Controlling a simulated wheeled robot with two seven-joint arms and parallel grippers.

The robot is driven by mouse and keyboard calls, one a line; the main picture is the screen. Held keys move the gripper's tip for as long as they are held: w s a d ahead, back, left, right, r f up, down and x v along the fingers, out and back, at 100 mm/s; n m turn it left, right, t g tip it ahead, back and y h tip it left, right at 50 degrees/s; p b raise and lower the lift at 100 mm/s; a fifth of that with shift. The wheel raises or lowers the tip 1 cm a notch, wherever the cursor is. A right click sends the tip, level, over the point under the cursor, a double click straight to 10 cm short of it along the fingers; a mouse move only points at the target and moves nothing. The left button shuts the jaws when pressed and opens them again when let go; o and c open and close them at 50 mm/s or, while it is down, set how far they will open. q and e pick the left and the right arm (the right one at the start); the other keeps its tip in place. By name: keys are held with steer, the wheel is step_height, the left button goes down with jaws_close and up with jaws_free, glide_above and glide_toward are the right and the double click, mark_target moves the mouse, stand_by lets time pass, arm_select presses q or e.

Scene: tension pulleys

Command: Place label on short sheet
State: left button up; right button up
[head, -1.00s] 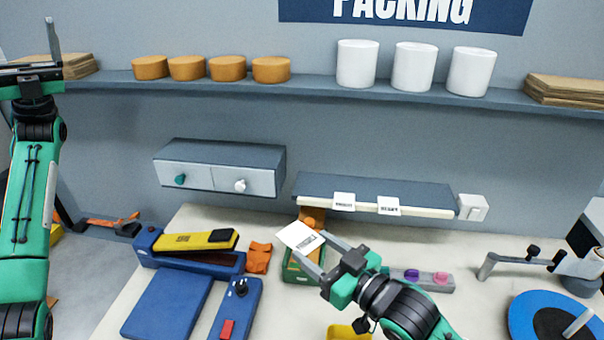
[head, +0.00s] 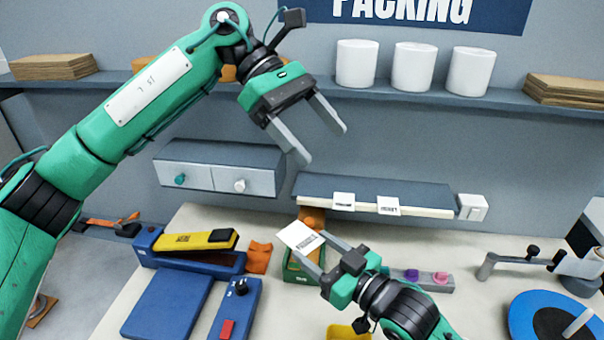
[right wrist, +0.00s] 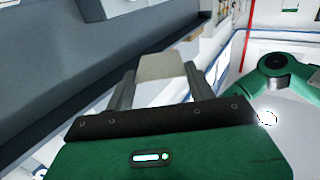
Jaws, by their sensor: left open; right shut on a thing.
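In the right wrist view, a pale flat piece (right wrist: 161,66) shows between the fingertips of my right gripper (right wrist: 160,80). My left gripper (head: 325,140) is open and empty, high in front of the wall and above the grey ledge. Two small white cards with print, one on the left (head: 344,201) and one on the right (head: 388,205), are on the front edge of the grey ledge (head: 420,192). I cannot tell which thing is the short sheet.
A two-drawer unit (head: 215,172) hangs on the wall. A blue and yellow sealer (head: 197,240), a blue pad (head: 167,303) and a blue box with a red button (head: 232,310) stand left on the table. A blue disc (head: 550,318) is at right. White rolls (head: 414,66) line the shelf.

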arm_select(q)
step_height(320, 180, down, 5)
steer(key=m+t+y, duration=0.1)
steer(key=t+y, duration=0.2)
steer(key=y, duration=0.1)
steer(key=m+t+y, duration=0.1)
steer(key=t+y, duration=0.2)
steer(key=y, duration=0.1)
glide_toward(302, 237)
step_height(302, 237, down, 7)
steer(key=shift+f, duration=0.2)
steer(key=c, duration=1.1)
steer(key=shift+o, duration=0.2)
arm_select(e)
steer(key=o, duration=1)
